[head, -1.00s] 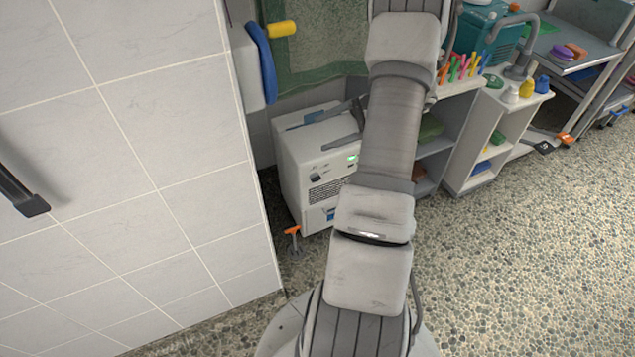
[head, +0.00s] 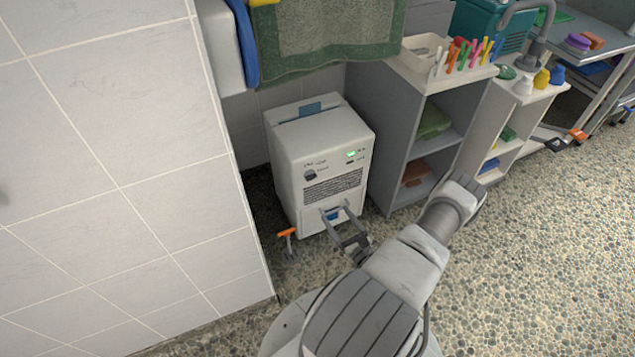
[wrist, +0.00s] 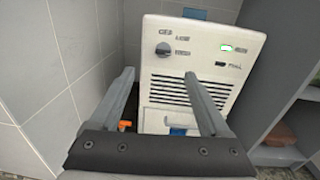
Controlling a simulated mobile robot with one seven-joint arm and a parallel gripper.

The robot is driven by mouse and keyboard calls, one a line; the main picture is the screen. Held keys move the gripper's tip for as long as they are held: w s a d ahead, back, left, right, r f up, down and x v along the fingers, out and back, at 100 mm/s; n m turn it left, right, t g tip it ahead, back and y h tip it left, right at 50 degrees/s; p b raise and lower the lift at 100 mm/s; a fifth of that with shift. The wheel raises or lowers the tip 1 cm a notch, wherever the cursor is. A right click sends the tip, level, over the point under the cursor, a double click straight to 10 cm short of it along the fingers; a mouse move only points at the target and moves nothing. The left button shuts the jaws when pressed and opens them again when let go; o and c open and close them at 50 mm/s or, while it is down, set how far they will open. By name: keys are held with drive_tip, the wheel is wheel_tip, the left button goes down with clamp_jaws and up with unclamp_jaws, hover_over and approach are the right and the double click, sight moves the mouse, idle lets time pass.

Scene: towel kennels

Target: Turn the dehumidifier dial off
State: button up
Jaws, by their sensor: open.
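The dehumidifier (head: 318,165) is a white box on the floor beside the tiled wall. Its dark dial (head: 310,175) is on the upper left of the front panel, and a green light glows at the upper right. In the wrist view the dial (wrist: 163,49) shows clear, with small lettering above and beside it that is hard to read. My gripper (head: 341,212) is open and empty, low in front of the dehumidifier, below and to the right of the dial. In the wrist view my gripper (wrist: 157,75) has its fingers spread, with the dial beyond and above them.
An orange-handled item (head: 288,234) stands on the floor at the dehumidifier's left. A grey shelf unit (head: 398,135) stands close on its right. A green towel (head: 325,35) hangs above and behind. The pebbled floor at right is open.

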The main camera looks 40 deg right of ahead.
sight(312, 179)
drive_tip(key=shift+m+h, duration=0.5)
drive_tip(key=shift+h, duration=0.1)
drive_tip(key=b+x, duration=0.1)
drive_tip(key=x, duration=0.4)
drive_tip(key=f+b+x, duration=0.1)
drive_tip(key=b+x, duration=0.1)
drive_tip(key=x, duration=0.4)
drive_tip(key=b+x, duration=0.2)
drive_tip(key=x, duration=0.4)
drive_tip(key=shift+f, duration=0.4)
drive_tip(key=shift+a, duration=0.1)
clamp_jaws()
